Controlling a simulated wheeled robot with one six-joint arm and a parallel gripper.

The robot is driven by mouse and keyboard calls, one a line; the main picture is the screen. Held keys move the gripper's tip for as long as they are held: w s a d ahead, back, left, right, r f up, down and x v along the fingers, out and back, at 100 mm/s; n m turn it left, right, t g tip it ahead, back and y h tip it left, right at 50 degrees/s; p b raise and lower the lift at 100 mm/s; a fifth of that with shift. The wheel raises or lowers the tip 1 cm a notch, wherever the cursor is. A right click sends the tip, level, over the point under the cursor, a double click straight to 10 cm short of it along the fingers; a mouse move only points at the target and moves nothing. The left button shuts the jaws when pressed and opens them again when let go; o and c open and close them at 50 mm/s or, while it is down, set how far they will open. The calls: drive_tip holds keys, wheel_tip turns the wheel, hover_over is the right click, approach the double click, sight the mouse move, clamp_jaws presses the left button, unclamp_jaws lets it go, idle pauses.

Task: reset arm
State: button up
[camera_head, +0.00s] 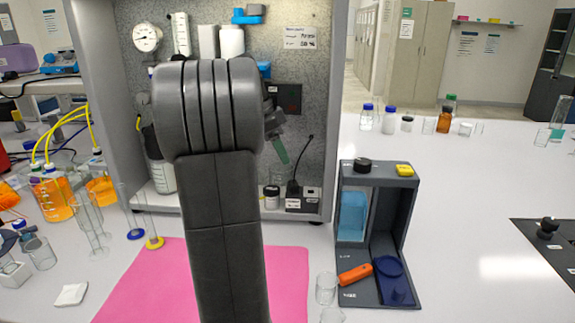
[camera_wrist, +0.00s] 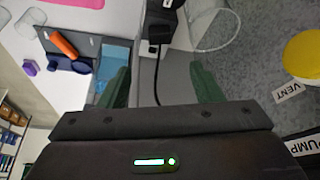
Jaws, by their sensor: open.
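My arm stands upright in the middle of the head view and hides part of the rig behind it. My gripper (camera_head: 277,145) shows only partly there, a green finger sticking out to the right of the arm, in front of the rig's back panel. In the wrist view, both green fingers of my gripper (camera_wrist: 161,84) are spread wide apart with nothing held between them. A black plug and cable (camera_wrist: 161,48) show beyond the gap. The grey membrane rig cabinet (camera_head: 345,60) stands behind my arm, with a gauge, bottles and labels inside.
A pink mat (camera_head: 290,270) lies in front. Glassware (camera_head: 88,220) crowds the left. The white bench at right has free room.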

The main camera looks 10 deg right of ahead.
sight(297, 183)
drive_tip(key=shift+v, duration=1.5)
drive_tip(key=shift+f, duration=0.1)
drive_tip(key=x, duration=1.3)
drive_tip(key=shift+d+f+b, duration=0.1)
drive_tip(key=shift+f+b, duration=0.1)
drive_tip(key=shift+b, duration=0.1)
drive_tip(key=shift+s+r, duration=0.1)
drive_tip(key=shift+r, duration=0.2)
drive_tip(key=shift+p, duration=0.35)
